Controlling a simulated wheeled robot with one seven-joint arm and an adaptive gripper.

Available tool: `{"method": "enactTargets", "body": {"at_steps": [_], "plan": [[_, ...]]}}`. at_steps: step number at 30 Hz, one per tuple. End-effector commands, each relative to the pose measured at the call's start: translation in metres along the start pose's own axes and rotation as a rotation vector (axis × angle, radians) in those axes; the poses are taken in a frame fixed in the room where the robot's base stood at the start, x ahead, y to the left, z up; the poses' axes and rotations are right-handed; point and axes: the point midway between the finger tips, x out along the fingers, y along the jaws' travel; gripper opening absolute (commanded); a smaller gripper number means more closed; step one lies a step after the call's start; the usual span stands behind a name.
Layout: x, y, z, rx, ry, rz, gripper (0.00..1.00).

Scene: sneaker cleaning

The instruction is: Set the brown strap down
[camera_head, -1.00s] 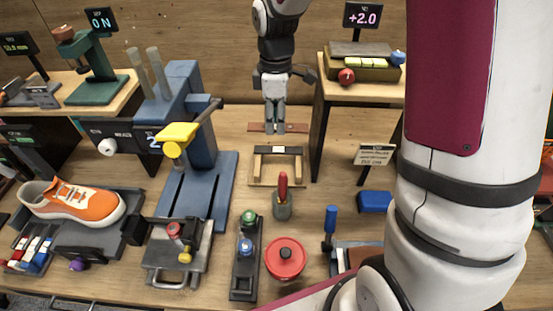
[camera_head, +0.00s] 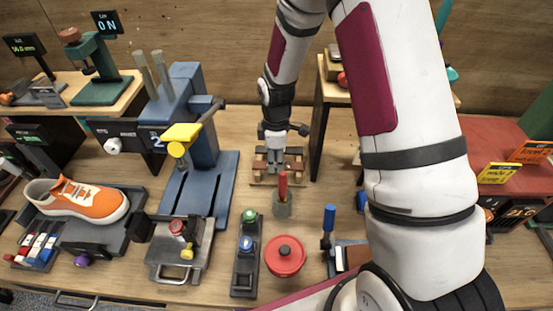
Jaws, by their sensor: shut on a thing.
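My gripper (camera_head: 275,156) reaches down from the top middle and is shut on the brown strap (camera_head: 294,151). Only short ends of the strap show on either side of the fingers. The strap is at or just above a small wooden stand (camera_head: 258,181) with a pale base, which the gripper partly covers. I cannot tell whether the strap touches the stand.
A grey cup with a red-handled tool (camera_head: 283,200) stands just in front of the stand. A blue press (camera_head: 205,150) is to the left, and a red round pot (camera_head: 285,256) is nearer. A raised wooden shelf (camera_head: 318,120) stands close on the right.

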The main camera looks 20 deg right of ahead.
Motion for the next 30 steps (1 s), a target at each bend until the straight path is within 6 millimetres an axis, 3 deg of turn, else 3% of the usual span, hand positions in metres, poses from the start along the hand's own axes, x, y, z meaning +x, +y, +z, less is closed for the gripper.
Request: {"method": "enactTargets", "body": {"at_steps": [9, 10, 12, 13, 23, 30], "plan": [[0.003, 0.0, 0.0, 0.001, 0.0, 0.0, 0.0], [0.003, 0.0, 0.0, 0.001, 0.0, 0.0, 0.28], [0.003, 0.0, 0.0, 0.001, 0.0, 0.0, 0.44], [0.003, 0.0, 0.0, 0.001, 0.0, 0.0, 0.46], [0.0, 0.0, 0.0, 0.001, 0.0, 0.001, 0.46], [-0.029, 0.002, 0.0, 0.002, 0.002, 0.005, 0.46]]}}
